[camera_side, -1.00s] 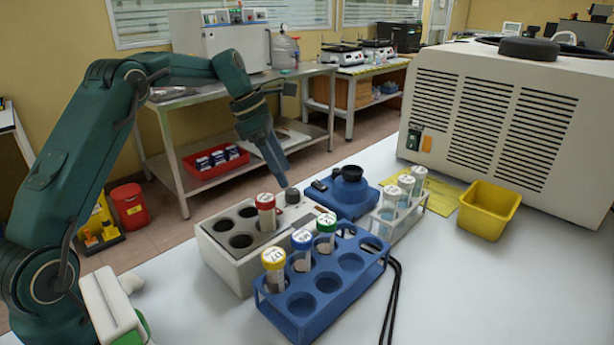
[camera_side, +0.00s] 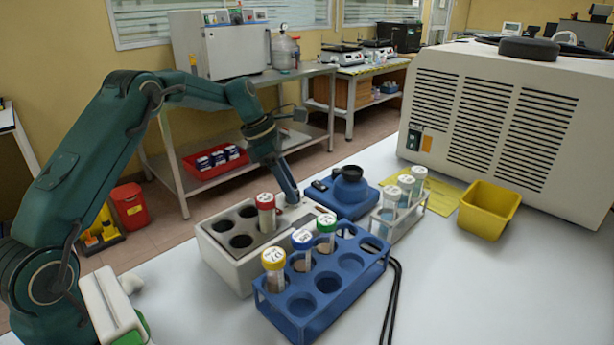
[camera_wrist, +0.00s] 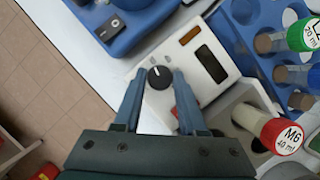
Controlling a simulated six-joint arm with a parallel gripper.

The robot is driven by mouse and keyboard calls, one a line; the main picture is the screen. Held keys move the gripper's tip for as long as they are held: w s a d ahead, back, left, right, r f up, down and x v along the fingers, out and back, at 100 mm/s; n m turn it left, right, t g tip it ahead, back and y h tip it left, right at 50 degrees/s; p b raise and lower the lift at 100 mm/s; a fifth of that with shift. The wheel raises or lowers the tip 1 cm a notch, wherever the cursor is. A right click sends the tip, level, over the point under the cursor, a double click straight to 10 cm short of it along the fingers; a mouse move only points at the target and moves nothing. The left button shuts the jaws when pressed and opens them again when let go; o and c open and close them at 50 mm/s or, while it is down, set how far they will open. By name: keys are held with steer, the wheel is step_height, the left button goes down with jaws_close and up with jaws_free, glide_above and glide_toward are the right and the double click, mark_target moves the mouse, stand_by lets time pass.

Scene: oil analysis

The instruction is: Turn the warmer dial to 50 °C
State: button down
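The warmer (camera_side: 222,262) is a pale grey block with round wells; one holds a red-capped tube (camera_side: 266,213). Its dial (camera_wrist: 160,77) is a black knob with a white pointer line, at the end of the panel beside a dark display (camera_wrist: 211,63) in the wrist view. The pointer aims roughly toward the top of that view. My gripper (camera_wrist: 160,76) points down at the dial, with one fingertip on each side of the knob. The fingers stand apart; I cannot tell whether they touch it. In the side view my gripper (camera_side: 292,198) hides the dial.
A blue rack (camera_side: 310,321) with several capped tubes stands in front of the warmer. A blue device (camera_side: 343,204) with a black top is close behind the dial. A white tube rack (camera_side: 404,223) and yellow bin (camera_side: 488,210) stand to the right.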

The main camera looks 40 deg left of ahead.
steer(key=shift+w+a+m+g+h, duration=0.1)
steer(key=shift+m+g+h, duration=0.15)
steer(key=shift+m, duration=0.7)
steer(key=shift+w+m+g+h, duration=0.15)
steer(key=shift+m+g, duration=0.2)
steer(key=shift+m, duration=0.6)
steer(key=shift+s, duration=0.1)
steer(key=shift+m, duration=0.4)
steer(key=shift+c, duration=2.3)
jaws_free()
steer(key=shift+s, duration=0.1)
steer(key=shift+n, duration=0.4)
